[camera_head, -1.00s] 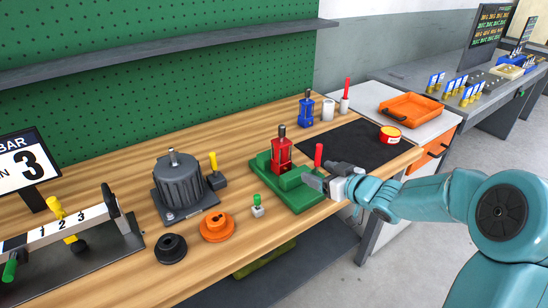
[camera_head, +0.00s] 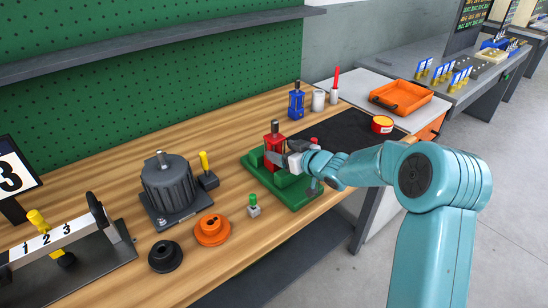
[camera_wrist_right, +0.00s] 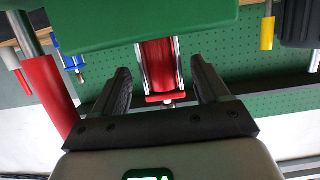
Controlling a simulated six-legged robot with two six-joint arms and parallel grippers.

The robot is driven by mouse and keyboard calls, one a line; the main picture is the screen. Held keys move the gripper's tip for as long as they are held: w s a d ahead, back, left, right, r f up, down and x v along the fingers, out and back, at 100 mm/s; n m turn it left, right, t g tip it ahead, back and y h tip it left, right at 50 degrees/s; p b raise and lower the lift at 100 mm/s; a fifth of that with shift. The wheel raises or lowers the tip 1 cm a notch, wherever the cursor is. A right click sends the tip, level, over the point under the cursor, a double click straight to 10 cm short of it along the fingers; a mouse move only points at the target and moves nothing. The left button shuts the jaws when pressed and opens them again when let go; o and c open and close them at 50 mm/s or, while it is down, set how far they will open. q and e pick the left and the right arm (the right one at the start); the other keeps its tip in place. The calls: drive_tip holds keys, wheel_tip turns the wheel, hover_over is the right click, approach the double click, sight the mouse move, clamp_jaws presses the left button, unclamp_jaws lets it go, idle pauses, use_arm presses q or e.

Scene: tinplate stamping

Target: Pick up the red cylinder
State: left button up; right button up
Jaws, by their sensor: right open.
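The red cylinder (camera_head: 273,138) has a dark top and stands upright in a green fixture (camera_head: 258,165) near the bench's front edge. My right gripper (camera_head: 279,159) is open at its lower part, with my wrist hiding some of the fixture. The right wrist view shows the scene upside down: the red cylinder (camera_wrist_right: 157,62), with silver rods along its sides, lies between the two dark fingers (camera_wrist_right: 162,82). Gaps show on both sides of it there. My left gripper is not in view.
A red handle (camera_wrist_right: 50,95) stands close beside my right gripper in the wrist view. A grey motor (camera_head: 168,185) and orange flange (camera_head: 211,230) lie left.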

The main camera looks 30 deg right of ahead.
drive_tip(key=x, duration=0.2)
drive_tip(key=p+x, duration=0.1)
drive_tip(key=x, duration=0.2)
drive_tip(key=shift+w+a+r, duration=0.1)
drive_tip(key=shift+w+r, duration=0.05)
drive_tip(key=shift+w, duration=0.35)
clamp_jaws()
